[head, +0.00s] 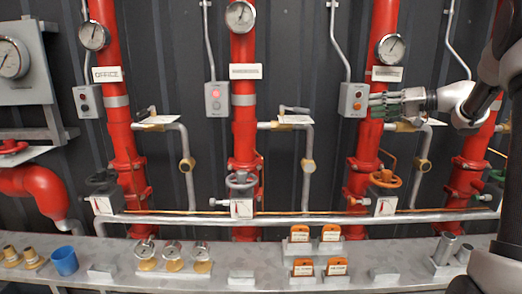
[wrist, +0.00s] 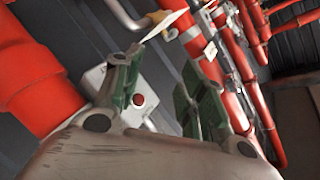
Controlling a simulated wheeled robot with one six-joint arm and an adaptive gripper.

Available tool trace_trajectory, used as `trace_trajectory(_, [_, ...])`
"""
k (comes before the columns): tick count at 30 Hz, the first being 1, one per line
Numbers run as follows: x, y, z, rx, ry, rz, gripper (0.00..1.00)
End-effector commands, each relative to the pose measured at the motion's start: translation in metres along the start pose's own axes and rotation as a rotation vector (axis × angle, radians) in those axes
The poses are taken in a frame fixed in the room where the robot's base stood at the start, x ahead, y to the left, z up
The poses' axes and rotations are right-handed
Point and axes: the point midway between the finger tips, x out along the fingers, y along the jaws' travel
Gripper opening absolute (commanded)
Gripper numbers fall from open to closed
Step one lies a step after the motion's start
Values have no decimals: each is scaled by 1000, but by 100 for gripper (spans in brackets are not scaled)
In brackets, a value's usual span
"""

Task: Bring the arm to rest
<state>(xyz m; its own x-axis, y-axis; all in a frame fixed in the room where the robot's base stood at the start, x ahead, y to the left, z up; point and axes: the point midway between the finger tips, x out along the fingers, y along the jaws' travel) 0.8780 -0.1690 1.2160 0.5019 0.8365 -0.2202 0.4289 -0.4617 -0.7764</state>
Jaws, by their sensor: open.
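My gripper (head: 388,104) is in the right part of the head view, held out to the left in front of the third red riser pipe (head: 382,30). Beyond the fingers the grey box (wrist: 95,78) with a red-looking button shows partly hidden. My arm comes in from the right edge of the head view.
Red risers carry gauges, valves and handwheels (head: 386,179). A horizontal grey pipe (head: 300,217) runs in front of them. A metal shelf (head: 215,262) below holds a blue cup (head: 64,261), gauges (head: 173,254), orange tags (head: 331,233) and metal cylinders (head: 446,248).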

Motion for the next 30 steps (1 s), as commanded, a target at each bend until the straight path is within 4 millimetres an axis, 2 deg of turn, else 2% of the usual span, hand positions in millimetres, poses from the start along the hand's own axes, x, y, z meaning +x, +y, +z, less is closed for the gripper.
trace_trajectory(8, [2,-18,-33,-153,145,132,41])
trace_trajectory(13, [-6,-38,-60,-287,277,285,41])
trace_trajectory(17, [-26,-58,-77,-389,389,458,41])
trace_trajectory(20, [-53,-76,-78,-450,467,641,41])
trace_trajectory(23, [-95,-91,-52,-464,501,878,41])
trace_trajectory(25, [-126,-95,-11,-430,464,1040,41])
trace_trajectory(26, [-138,-96,11,-407,430,1100,41])
trace_trajectory(27, [-150,-95,43,-372,375,1163,41])
trace_trajectory(29, [-164,-94,93,-318,275,1228,41])
trace_trajectory(30, [-170,-94,126,-282,204,1252,41])
